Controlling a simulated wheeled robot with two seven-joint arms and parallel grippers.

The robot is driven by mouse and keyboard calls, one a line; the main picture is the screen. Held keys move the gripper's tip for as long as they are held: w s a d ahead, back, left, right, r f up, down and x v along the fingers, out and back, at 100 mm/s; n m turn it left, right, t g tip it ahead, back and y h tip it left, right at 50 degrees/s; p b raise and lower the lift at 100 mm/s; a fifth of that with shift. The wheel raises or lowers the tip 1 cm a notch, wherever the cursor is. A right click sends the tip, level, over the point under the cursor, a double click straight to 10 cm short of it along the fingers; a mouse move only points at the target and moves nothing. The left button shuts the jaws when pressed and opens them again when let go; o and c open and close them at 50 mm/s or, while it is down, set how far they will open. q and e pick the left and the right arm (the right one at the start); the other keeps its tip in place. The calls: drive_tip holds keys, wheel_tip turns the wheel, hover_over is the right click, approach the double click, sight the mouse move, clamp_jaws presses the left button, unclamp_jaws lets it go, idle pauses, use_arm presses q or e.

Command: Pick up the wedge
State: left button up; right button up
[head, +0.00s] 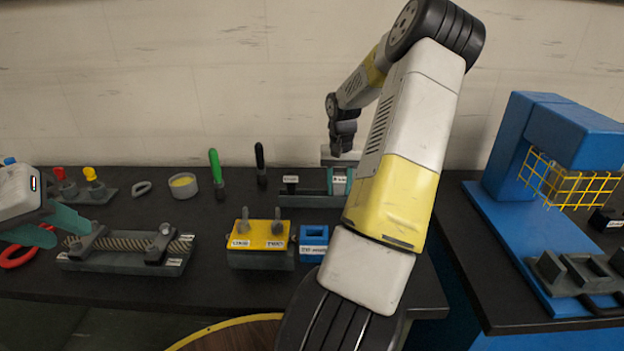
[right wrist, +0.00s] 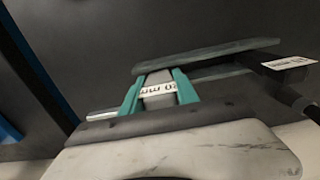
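The wedge appears to be the small grey block with a white label in the right wrist view (right wrist: 158,98); its label reads roughly "20 mm". In the head view it stands at the right end of a low dark rack (head: 308,201). My right gripper (right wrist: 160,95) has its teal fingers on both sides of the block, with no clear gap. It also shows at the rack in the head view (head: 339,178), partly hidden by my right arm. My left gripper (head: 50,232) is open and empty at the far left, beside a threaded-rod fixture (head: 120,262).
A black labelled piece (head: 290,186) stands in the same rack. A yellow-topped block (head: 260,236) and a blue block (head: 313,240) sit in front. A green-handled tool (head: 215,170) and a grey cup (head: 183,186) stand left. A blue machine (head: 560,140) is on the right table.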

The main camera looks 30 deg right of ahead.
clamp_jaws()
idle(1.0)
